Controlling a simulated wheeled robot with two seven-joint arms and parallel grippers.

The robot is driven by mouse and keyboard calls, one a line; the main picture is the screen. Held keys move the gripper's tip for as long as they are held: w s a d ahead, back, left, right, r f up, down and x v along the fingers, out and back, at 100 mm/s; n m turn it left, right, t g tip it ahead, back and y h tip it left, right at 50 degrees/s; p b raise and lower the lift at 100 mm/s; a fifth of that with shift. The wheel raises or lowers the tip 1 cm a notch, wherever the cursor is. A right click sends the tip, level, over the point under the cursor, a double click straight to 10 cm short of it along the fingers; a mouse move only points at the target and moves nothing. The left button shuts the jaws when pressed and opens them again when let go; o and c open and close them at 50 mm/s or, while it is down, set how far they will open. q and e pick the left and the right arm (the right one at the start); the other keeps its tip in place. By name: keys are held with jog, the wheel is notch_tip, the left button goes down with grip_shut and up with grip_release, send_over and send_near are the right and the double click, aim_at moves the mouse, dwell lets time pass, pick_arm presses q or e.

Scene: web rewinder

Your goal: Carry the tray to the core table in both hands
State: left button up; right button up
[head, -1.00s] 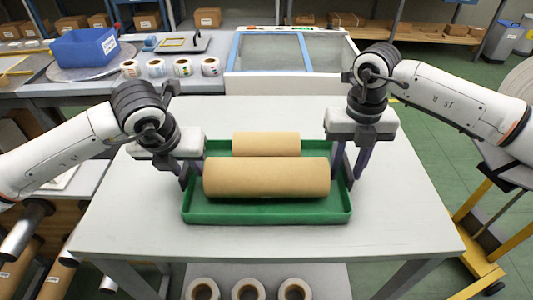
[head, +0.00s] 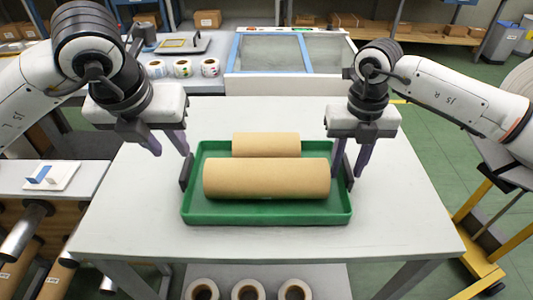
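The green tray (head: 265,212) lies flat on the white table (head: 400,220) and holds two brown cardboard cores, a larger front core (head: 266,179) and a smaller rear core (head: 266,145). Dark handles stand at its left end (head: 186,171) and right end (head: 348,174).
A machine with a blue-framed top (head: 270,50) stands behind the table. Label rolls (head: 183,68) sit on the bench at back left. Several white rolls (head: 248,289) lie below the front edge. A yellow-framed stand (head: 480,210) is at right. The tabletop around the tray is clear.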

notch_tip(320, 180, up, 11)
dwell(0.3)
jog(key=shift+r, duration=0.1)
